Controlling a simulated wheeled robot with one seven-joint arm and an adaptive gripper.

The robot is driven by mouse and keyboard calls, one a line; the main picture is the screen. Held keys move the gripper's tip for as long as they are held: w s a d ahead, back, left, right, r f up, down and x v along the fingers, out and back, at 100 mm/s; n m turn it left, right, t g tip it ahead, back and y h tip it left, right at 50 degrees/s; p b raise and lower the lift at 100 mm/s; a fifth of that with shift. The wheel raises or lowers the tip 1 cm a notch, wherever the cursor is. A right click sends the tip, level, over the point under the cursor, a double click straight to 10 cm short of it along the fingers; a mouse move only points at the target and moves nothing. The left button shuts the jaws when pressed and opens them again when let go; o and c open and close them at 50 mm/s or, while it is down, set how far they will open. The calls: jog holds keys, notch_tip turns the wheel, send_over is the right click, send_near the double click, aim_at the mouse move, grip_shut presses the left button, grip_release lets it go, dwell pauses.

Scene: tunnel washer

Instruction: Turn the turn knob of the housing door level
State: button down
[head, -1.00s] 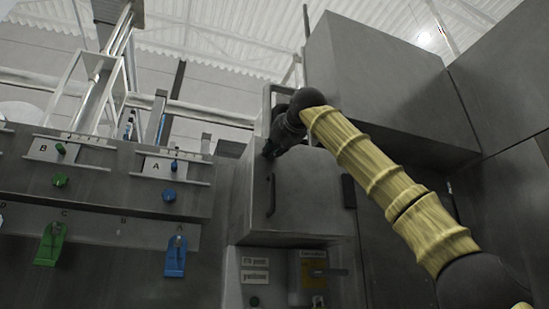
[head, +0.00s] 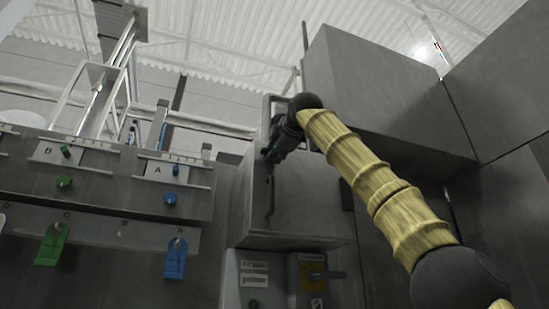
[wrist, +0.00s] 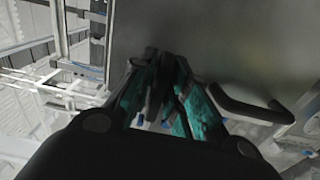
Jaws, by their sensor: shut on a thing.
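The housing door (head: 310,195) is the grey metal panel of a box in the middle of the head view; its surface also fills the upper right of the wrist view (wrist: 235,45). A dark bar handle (head: 270,196) stands on the door, just below my gripper, and shows right of the fingers in the wrist view (wrist: 248,108). My gripper (head: 268,154) is at the door's upper left edge. In the wrist view its fingers (wrist: 160,68) are closed together on the turn knob, a dark piece mostly hidden between them. I cannot make out the knob's angle.
A large grey cabinet (head: 385,90) juts out at the upper right, close to my arm. Below the door are a labelled panel (head: 253,270) and a yellow plate with a lever (head: 315,272).

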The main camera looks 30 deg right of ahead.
dwell(0.3)
jog(key=c, duration=1.5)
grip_release()
jog(key=shift+d, duration=0.1)
jog(key=shift+s, duration=0.1)
jog(key=v, duration=1.1)
jog(key=shift+s+f, duration=0.1)
jog(key=shift+s, duration=0.3)
jog(key=shift+w, duration=0.1)
